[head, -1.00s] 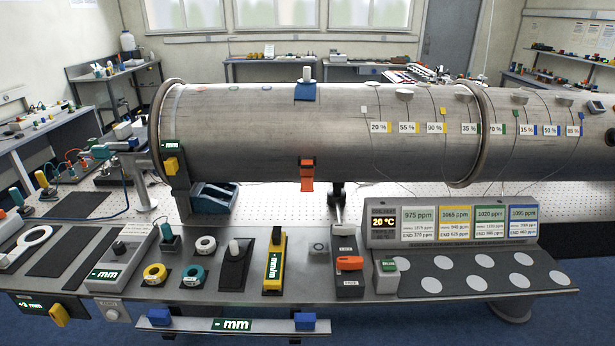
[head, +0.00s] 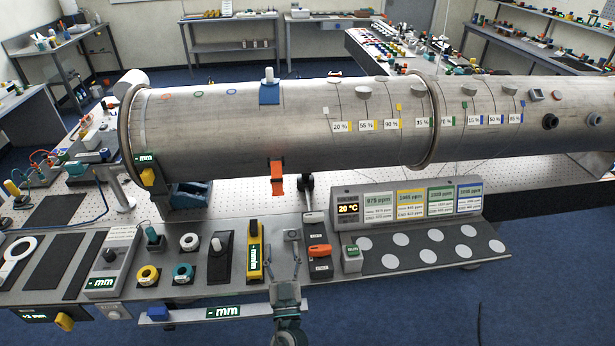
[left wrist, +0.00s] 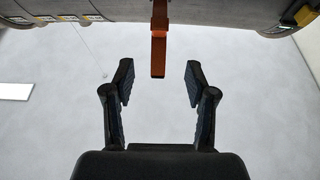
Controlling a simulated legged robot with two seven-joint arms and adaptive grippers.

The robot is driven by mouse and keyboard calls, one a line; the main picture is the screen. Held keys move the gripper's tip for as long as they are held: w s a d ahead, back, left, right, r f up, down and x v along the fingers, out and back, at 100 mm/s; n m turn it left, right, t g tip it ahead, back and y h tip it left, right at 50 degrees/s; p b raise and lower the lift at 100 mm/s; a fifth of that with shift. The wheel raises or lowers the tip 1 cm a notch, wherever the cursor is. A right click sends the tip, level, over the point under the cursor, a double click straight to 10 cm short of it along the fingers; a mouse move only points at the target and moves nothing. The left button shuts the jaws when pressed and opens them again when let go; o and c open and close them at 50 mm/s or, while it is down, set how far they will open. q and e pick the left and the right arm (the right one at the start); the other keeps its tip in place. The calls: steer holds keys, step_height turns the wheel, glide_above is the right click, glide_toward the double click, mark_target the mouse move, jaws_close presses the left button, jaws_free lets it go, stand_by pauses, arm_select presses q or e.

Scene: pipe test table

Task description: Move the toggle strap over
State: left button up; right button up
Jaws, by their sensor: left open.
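An orange toggle strap (head: 277,178) hangs down from the front underside of the large grey pipe (head: 230,125). In line with it, a blue saddle block with a white knob (head: 269,88) sits on top of the pipe. My left gripper (head: 283,262) is in front of the table's front edge, below the strap, pointing up. In the left wrist view the gripper (left wrist: 158,78) is open and empty, and the strap's orange end (left wrist: 158,55) lies in line with the gap between the fingers. My right gripper is not in view.
The console below the pipe holds a yellow level (head: 253,250), a black joystick-like stand (head: 219,262), yellow and teal rings, and an orange-handled switch box (head: 319,252). A display panel (head: 405,203) stands to the right. A black pad with white discs (head: 430,248) is free.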

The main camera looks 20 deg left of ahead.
mark_target(278, 190)
arm_select(q)
steer(key=p+x, duration=0.8)
steer(key=x, duration=0.9)
steer(key=shift+w+a+r, duration=0.1)
steer(key=shift+r, duration=0.15)
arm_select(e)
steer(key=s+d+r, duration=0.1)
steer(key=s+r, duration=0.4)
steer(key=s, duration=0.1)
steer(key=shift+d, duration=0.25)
arm_select(q)
jaws_close()
